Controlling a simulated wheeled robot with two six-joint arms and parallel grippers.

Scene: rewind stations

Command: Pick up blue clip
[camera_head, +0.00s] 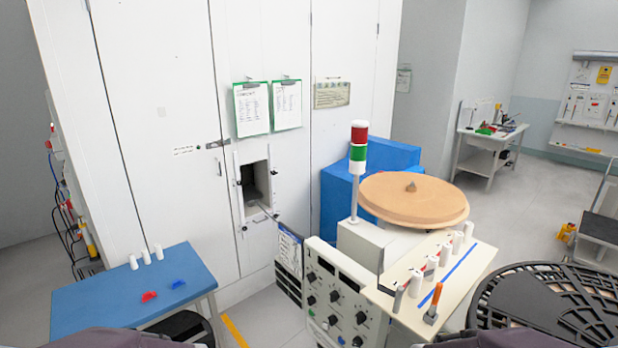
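A small blue clip (178,284) lies on the blue table (110,300) at the lower left, near the table's right side. A red clip (149,296) lies just left of it and a little nearer to me. Neither of my grippers shows in the head view; only grey-purple parts that look like my own arms show along the bottom edge. Nothing is seen touching the blue clip.
Several white cylinders (146,257) stand at the back of the blue table. A control panel (341,305) and a rewind machine with a brown disc (412,199) stand to the right. White cabinets (160,120) close off the back.

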